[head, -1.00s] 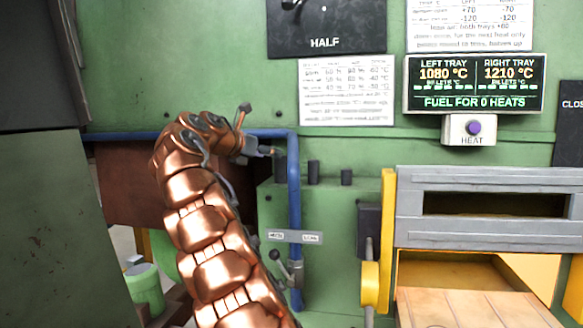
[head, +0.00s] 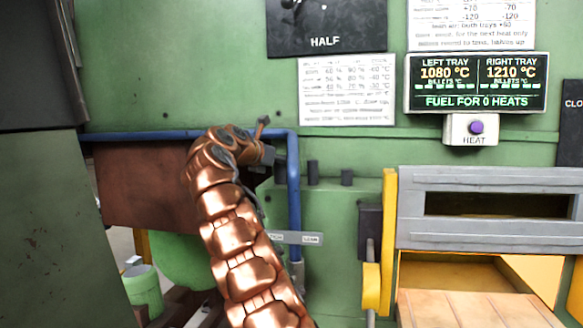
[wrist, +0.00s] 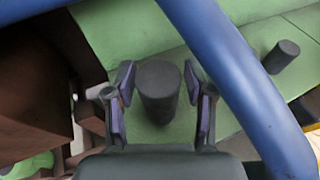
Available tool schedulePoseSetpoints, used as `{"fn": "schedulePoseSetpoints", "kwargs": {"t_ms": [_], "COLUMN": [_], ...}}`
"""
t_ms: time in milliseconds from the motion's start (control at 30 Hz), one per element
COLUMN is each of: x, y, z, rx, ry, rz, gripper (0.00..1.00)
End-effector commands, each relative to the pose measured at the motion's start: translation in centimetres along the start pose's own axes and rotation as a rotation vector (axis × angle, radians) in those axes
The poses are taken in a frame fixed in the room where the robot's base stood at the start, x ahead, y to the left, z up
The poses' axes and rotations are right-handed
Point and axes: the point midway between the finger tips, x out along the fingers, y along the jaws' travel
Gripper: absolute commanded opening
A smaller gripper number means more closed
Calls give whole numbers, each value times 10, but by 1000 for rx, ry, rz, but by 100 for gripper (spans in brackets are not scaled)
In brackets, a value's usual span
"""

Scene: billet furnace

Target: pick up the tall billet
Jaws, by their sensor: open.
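The tall billet is a dark grey upright cylinder on the green ledge. It stands leftmost of three in the head view (head: 280,175), with its upper part mostly hidden behind my gripper (head: 270,157). In the wrist view the tall billet (wrist: 158,98) stands between the two fingers of my gripper (wrist: 160,78). The fingers are open, one on each side, with gaps between them and the billet. Two shorter dark billets, a middle one (head: 313,172) and a right one (head: 347,177), stand to its right. One other billet shows in the wrist view (wrist: 282,57).
A blue pipe (head: 294,220) runs down just in front of the ledge and crosses the wrist view (wrist: 232,70) close to the right finger. A brown box-like part (head: 140,185) lies left. The furnace opening (head: 460,272) with a yellow frame is at right.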

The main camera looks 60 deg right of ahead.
Motion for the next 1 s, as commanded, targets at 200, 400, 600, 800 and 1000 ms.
{"fn": "schedulePoseSetpoints", "kwargs": {"t_ms": [200, 400, 600, 800, 1000], "x": [-7, -14, -17, -23, -28], "y": [-2, -5, -8, -12, -15], "z": [4, 8, 9, 12, 15], "rx": [-2, -2, -3, -1, 2], "ry": [-8, -17, -18, -24, -32], "rz": [0, 0, -4, -4, -4], "gripper": [39, 18, 0, 0, 0]}}
